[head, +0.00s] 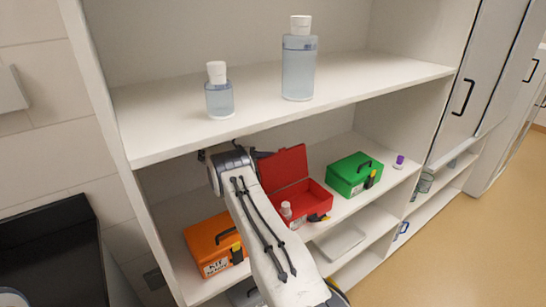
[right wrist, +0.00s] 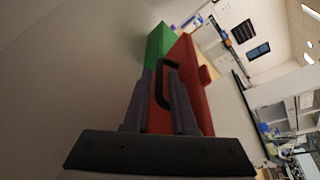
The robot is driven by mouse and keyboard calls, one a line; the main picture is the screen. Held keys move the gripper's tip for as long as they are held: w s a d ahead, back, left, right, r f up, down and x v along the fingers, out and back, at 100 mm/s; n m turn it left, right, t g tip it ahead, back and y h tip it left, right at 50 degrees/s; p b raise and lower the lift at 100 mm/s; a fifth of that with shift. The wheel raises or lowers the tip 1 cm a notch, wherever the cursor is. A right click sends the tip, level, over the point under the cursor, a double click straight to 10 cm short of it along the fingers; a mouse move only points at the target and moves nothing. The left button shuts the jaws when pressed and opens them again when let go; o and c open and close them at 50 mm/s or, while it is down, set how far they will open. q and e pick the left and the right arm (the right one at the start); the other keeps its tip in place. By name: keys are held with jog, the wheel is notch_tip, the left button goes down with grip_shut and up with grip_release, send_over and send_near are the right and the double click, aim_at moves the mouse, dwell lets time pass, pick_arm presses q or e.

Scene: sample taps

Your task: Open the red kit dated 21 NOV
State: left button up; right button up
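The red kit (head: 318,203) stands on the middle shelf with its lid (head: 283,166) raised and tilted back, its inside showing. A small white-capped bottle (head: 286,211) appears at its front left, partly behind my arm. The kit's date cannot be read. My right arm reaches in from below; its gripper (head: 258,154) is at the left side of the raised lid, mostly hidden by the wrist. In the right wrist view the gripper (right wrist: 160,72) has its fingers apart, with the red lid (right wrist: 192,75) and its black handle (right wrist: 165,78) ahead and between them. My left gripper is not visible.
An orange kit (head: 205,236) stands shut to the left and a green kit (head: 347,174) shut to the right. A purple-capped item (head: 399,161) is farther right. Two bottles stand on the upper shelf (head: 163,112), which overhangs my wrist.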

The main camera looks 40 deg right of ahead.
jog(key=shift+w+a, duration=0.1)
jog(key=b+v, duration=0.3)
jog(key=v, duration=0.7)
jog(key=shift+a+r, duration=0.1)
jog(key=shift+a, duration=0.05)
